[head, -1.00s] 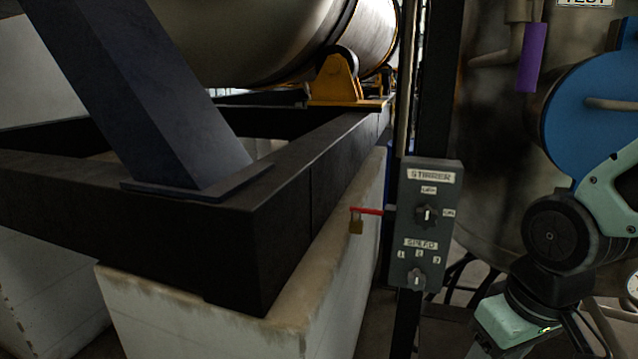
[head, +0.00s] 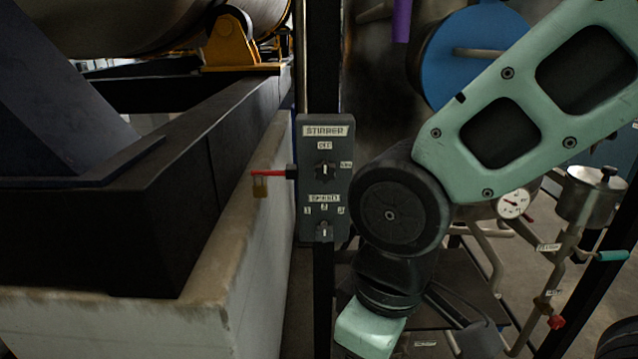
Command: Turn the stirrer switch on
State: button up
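The stirrer control box (head: 312,222) is a dark grey panel on a black post, a little left of the picture's middle in the head view. Its upper knob, the stirrer switch (head: 325,171), sits under the STIRRER label, with an OFF label above it and a small label to its right. The knob's mark appears to point up, toward OFF. Below it is a speed knob (head: 324,231) with numbered positions. My arm is in front, just right of the box. My gripper is not visible; the arm runs out of the bottom of the picture.
A concrete plinth (head: 235,275) and dark steel frame fill the left. A blue round cover (head: 470,50), a gauge (head: 512,204) and pipes stand at the right.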

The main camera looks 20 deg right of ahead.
aim_at(325, 170)
jog(key=j+z, duration=0.75)
jog(key=k+j+z, duration=0.1)
jog(key=j+z, duration=0.3)
